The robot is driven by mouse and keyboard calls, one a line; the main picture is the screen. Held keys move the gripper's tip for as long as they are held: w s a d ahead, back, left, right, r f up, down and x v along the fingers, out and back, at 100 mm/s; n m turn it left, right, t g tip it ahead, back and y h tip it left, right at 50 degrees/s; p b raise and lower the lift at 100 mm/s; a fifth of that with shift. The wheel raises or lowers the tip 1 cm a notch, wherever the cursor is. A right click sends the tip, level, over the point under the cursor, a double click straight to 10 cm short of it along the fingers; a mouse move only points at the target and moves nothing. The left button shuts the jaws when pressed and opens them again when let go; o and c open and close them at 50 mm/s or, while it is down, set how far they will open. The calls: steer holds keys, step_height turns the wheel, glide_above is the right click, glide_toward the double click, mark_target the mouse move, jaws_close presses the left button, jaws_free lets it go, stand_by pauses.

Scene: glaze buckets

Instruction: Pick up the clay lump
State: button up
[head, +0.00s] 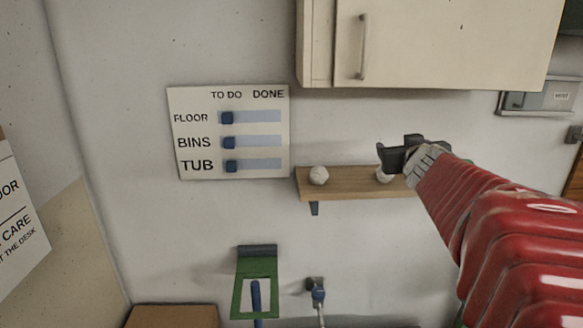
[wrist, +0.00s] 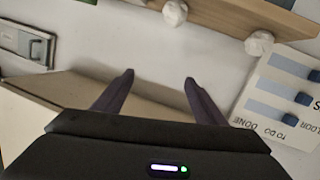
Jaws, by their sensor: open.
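Two pale, rounded lumps rest on a wooden wall shelf (head: 345,186). The left lump (head: 319,175) is in full view in the head view, and the right lump (head: 383,176) is partly hidden by my gripper (head: 394,154). I cannot tell which one the task means. The wrist view is turned over: the left lump (wrist: 259,43) shows on the right and the other lump (wrist: 174,13) at the top edge. My gripper (wrist: 158,79) is open, with nothing between its fingers. In the head view it overlaps the shelf's right part; its depth is unclear.
A cream cabinet (head: 440,40) hangs above the shelf. A to-do board (head: 228,132) with blue sliders is on the wall to the left. A green-framed item (head: 256,290) and a cardboard box (head: 172,317) are below.

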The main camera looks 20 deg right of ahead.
steer(key=d+n+t+y, duration=0.1)
steer(key=d+n+y, duration=0.1)
steer(key=d, duration=0.6)
steer(key=s+d+f+g+y, duration=0.1)
steer(key=s+d+f+y, duration=0.3)
steer(key=d+f, duration=0.3)
steer(key=shift+s+f+n, duration=0.3)
steer(key=shift+s+f, duration=0.35)
steer(key=shift+w+d, duration=0.1)
steer(key=x, duration=0.8)
steer(key=shift+w+f, duration=0.2)
steer(key=shift+w+f, duration=0.1)
steer(key=shift+a+f+x, duration=0.1)
steer(key=shift+a+x, duration=0.05)
steer(key=shift+x, duration=1.05)
steer(key=shift+a+f+x, duration=0.1)
steer(key=shift+a+x, duration=0.05)
steer(key=shift+x, duration=1.05)
steer(key=shift+d, duration=0.1)
steer(key=shift+c, duration=0.4)
